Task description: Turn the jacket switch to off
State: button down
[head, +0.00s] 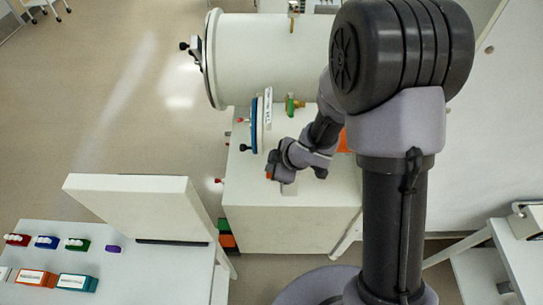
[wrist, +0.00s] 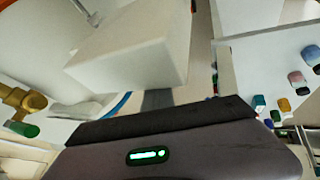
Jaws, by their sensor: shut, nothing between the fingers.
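I cannot pick out the jacket switch for certain in either view. Two small red knobs show at the left side of the white cabinet (head: 290,215) in the head view: an upper one (head: 241,120) and a lower one (head: 219,181). My gripper (head: 289,188) is over the cabinet top, to the right of the lower red knob and apart from it. It is shut and empty. In the wrist view a white block (wrist: 130,50) is in front of my gripper. My arm hides part of the cabinet's right side.
A large white cylinder (head: 270,55) lies behind the cabinet top. A blue-rimmed round door (head: 254,125) and a brass valve with a green handle (head: 291,104) are beneath it. A white table (head: 110,265) with small colored items stands at left. Floor is open at upper left.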

jog(key=shift+w+r+p, duration=0.3)
jog(key=shift+p, duration=0.2)
